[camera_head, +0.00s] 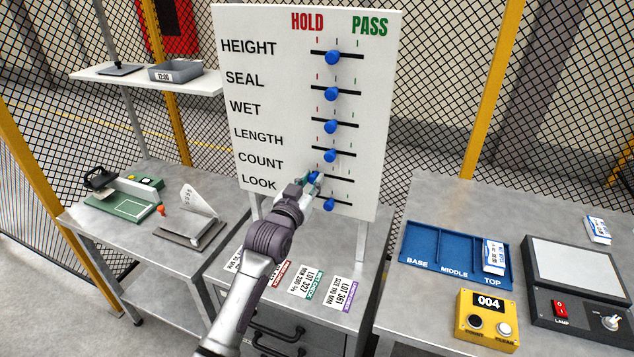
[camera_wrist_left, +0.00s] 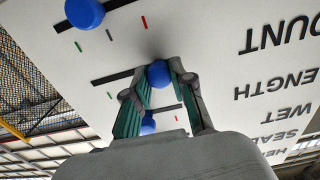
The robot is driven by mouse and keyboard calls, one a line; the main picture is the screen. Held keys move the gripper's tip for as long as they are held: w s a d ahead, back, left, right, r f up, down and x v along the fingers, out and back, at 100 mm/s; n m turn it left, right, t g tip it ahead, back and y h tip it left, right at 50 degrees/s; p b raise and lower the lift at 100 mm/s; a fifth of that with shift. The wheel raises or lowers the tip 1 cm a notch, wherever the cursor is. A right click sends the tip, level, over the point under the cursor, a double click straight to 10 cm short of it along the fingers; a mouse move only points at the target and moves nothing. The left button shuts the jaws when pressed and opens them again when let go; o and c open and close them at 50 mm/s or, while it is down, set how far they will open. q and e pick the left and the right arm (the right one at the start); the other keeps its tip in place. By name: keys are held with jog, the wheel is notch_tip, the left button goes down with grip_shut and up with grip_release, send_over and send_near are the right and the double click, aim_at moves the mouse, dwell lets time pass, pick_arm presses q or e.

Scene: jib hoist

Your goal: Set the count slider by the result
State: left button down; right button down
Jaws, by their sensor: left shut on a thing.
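A white board (camera_head: 230,66) carries several slider rows, with red HOLD at the left and green PASS at the right. The COUNT row is second from the bottom. My left gripper (camera_head: 313,180) is at this row, its fingers shut on the blue count knob (camera_wrist_left: 158,75). In the upside-down left wrist view, the knob sits at the right end of its slot, the HOLD side. In the head view my fingers hide most of the knob. The blue LOOK knob (camera_head: 329,204) is just below, near mid-slot. My right gripper is not in view.
The LENGTH knob (camera_head: 330,156) is close above my gripper. Labelled lot cards lie on the bench under my arm. At right stand a blue tray (camera_head: 420,242), a yellow counter box (camera_head: 487,319) reading 004 and a lamp box (camera_head: 578,262). A green-based device (camera_head: 125,204) stands at left.

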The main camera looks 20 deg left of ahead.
pick_arm(q)
jog(key=shift+a, duration=0.1)
jog(key=c, duration=1.2)
grip_release()
jog(key=shift+o, duration=1.2)
jog(key=shift+a, duration=0.2)
jog(key=shift+s+d, duration=0.1)
jog(key=shift+d, duration=0.05)
jog(key=s, duration=1.1)
jog(key=shift+s+a, duration=0.3)
jog(key=shift+s, duration=0.1)
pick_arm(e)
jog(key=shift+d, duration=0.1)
